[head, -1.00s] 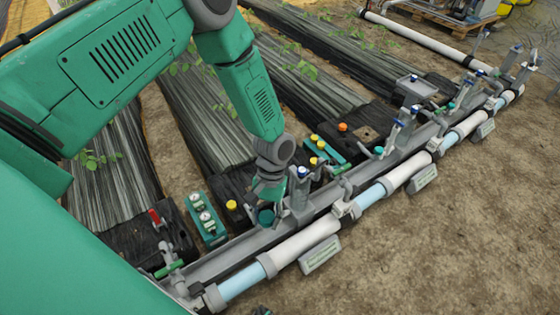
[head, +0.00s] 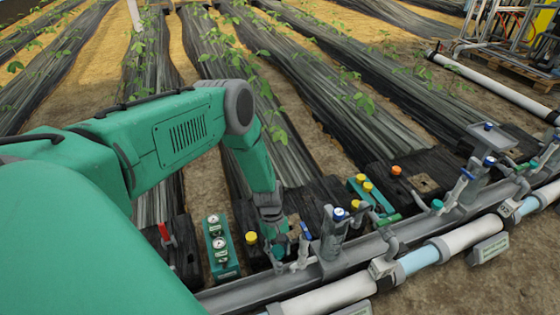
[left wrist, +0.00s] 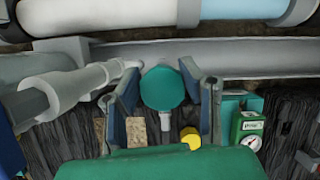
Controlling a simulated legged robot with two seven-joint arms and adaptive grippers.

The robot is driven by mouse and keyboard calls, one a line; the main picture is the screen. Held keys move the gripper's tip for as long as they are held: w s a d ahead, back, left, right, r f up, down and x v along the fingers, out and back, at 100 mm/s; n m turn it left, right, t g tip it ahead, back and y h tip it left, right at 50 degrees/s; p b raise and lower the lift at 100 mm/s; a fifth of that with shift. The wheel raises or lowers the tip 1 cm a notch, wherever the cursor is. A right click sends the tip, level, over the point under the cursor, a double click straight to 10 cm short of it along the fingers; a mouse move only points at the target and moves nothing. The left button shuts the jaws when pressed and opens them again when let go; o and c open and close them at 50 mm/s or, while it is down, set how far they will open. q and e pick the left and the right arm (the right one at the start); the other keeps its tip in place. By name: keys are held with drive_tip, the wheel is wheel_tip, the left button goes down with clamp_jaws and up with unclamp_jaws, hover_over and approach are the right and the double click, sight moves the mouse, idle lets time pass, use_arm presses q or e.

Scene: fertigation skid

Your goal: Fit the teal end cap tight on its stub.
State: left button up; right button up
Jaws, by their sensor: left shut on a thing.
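The teal end cap (left wrist: 162,88) shows as a round teal disc between my left gripper's two dark blue fingers in the left wrist view. My left gripper (left wrist: 167,98) is shut on it. In the head view this gripper (head: 290,245) points down beside the grey rail, just left of an upright valve post with a blue-topped fitting. A short pale grey piece (left wrist: 166,122) sticks out below the cap. The stub's mating end cannot be made out, so I cannot tell how far the cap sits on it. My right gripper is not in view.
A grey rail (head: 240,291) and a white and blue pipe (head: 332,298) run alongside. The valve post (head: 334,232) stands close on the right. A teal gauge block (head: 220,247) and a yellow knob (head: 251,238) are close on the left. Black-covered crop beds lie beyond.

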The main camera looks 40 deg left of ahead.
sight(281, 264)
use_arm(q)
drive_tip(key=n+t, duration=0.1)
drive_tip(key=n, duration=0.2)
drive_tip(key=shift+s, duration=0.1)
drive_tip(key=n+t+p, duration=0.2)
drive_tip(key=n, duration=0.3)
drive_tip(key=shift+r+n+p, duration=0.1)
drive_tip(key=shift+n+p, duration=0.2)
drive_tip(key=shift+n+t+p, duration=0.3)
drive_tip(key=shift+n+t, duration=0.1)
drive_tip(key=shift+n, duration=0.4)
drive_tip(key=n, duration=0.1)
drive_tip(key=n+t, duration=0.1)
drive_tip(key=shift+a+f+n+y+p, duration=0.1)
drive_tip(key=shift+f+n+y+p, duration=0.2)
drive_tip(key=shift+f+n, duration=0.1)
drive_tip(key=n+y, duration=0.1)
drive_tip(key=n, duration=0.2)
drive_tip(key=shift+f+t, duration=0.1)
drive_tip(key=shift+t, duration=0.3)
drive_tip(key=f+b, duration=0.2)
drive_tip(key=f, duration=0.1)
drive_tip(key=shift+w+b, duration=0.2)
drive_tip(key=shift+b, duration=0.1)
drive_tip(key=shift+w+f, duration=0.1)
drive_tip(key=shift+w+d+f+b, duration=0.15)
drive_tip(key=shift+d+f+b, duration=0.05)
drive_tip(key=shift+b, duration=0.2)
